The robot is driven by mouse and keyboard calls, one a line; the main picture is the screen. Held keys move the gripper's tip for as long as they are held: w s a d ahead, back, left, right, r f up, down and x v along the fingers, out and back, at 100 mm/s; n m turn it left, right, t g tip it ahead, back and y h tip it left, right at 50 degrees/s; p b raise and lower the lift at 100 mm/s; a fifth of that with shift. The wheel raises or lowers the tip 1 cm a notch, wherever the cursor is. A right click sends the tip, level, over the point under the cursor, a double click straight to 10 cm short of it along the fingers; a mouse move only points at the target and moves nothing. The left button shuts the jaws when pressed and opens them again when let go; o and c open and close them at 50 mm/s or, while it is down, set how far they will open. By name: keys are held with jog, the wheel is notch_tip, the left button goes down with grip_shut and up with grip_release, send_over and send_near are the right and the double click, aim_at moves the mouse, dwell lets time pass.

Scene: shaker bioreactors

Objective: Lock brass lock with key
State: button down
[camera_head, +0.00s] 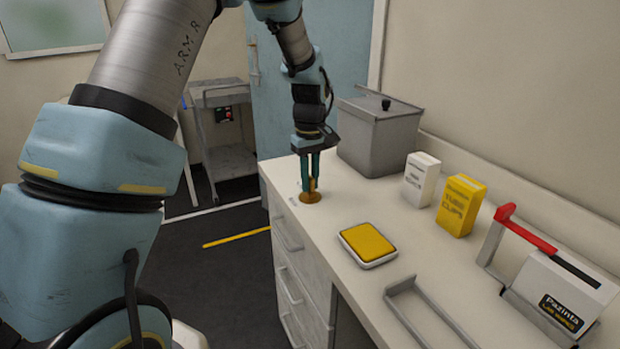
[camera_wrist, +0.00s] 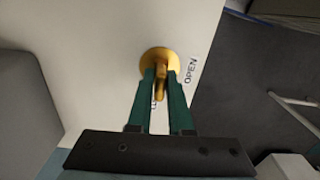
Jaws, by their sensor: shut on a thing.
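The brass lock (camera_head: 310,197) is a round disc on the countertop near its far left corner; it also shows in the wrist view (camera_wrist: 152,56). A brass key (camera_wrist: 160,82) stands at the lock, and its bow is between my fingers. My gripper (camera_head: 311,182) points down over the lock, with its green fingers shut on the key; it also shows in the wrist view (camera_wrist: 162,80). The word OPEN (camera_wrist: 190,71) is printed beside the lock. Another label is mostly hidden behind the fingers. How deep the key sits is hidden.
A grey lidded bin (camera_head: 375,140) stands close behind my gripper. A white box (camera_head: 421,182), a yellow box (camera_head: 460,208), a yellow-topped pad (camera_head: 367,244) and a red-handled Pazinta device (camera_head: 560,295) are on the counter (camera_head: 330,222). The counter's left edge is close to the lock.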

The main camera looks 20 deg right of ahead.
jog(key=c, duration=0.8)
grip_release()
jog(key=shift+f, duration=0.3)
jog(key=shift+o, duration=0.2)
jog(key=shift+r, duration=0.1)
jog(key=shift+r, duration=0.15)
jog(key=shift+r, duration=0.3)
notch_tip(320, 180, up, 10)
jog(key=shift+f+b, duration=0.1)
jog(key=shift+b, duration=1.05)
jog(key=s+a+f+m, duration=0.1)
jog(key=a+f, duration=0.1)
jog(key=a, duration=0.8)
jog(key=s+a+f, duration=0.1)
jog(key=a+f, duration=0.1)
jog(key=a, duration=0.8)
jog(key=s+a+f+m+t, duration=0.1)
jog(key=s+a+f, duration=0.2)
jog(key=s+a, duration=0.5)
jog(key=a, duration=0.3)
jog(key=shift+s+a+f+m+t, duration=0.15)
jog(key=shift+s+f+m+t, duration=0.15)
jog(key=shift+f+m, duration=0.1)
